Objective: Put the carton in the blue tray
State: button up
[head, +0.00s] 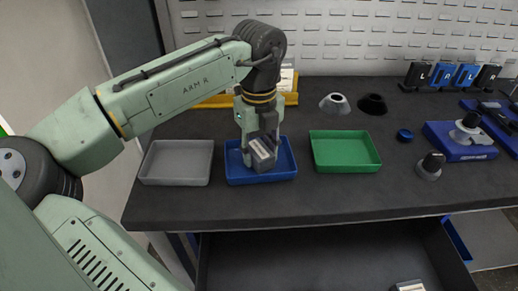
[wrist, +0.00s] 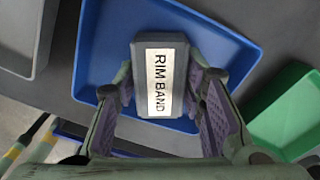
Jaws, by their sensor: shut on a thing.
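A small grey carton (head: 262,155) with a white label reading "RIM BAND" is held between the fingers of my gripper (head: 260,138). In the wrist view the carton (wrist: 160,82) sits between the two fingers (wrist: 164,108), label facing the camera. The blue tray (head: 234,172) is directly under it on the bench, and its floor (wrist: 225,50) surrounds the carton in the wrist view. The carton looks slightly tilted in the head view. I cannot tell whether its lower end touches the tray floor.
A grey tray (head: 176,162) is left of the blue one and a green tray (head: 345,151) right. A yellow holder (head: 292,98) stands behind my gripper. Cones, knobs and blue fixtures (head: 465,145) occupy the bench's right. An open drawer (head: 320,260) below holds a pale item (head: 410,286).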

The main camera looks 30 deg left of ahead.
aim_at(259, 150)
jog(key=shift+f, duration=0.15)
jog(key=o, duration=1.2)
jog(key=shift+r, duration=0.2)
notch_tip(259, 150, up, 12)
jog(key=shift+b, duration=0.45)
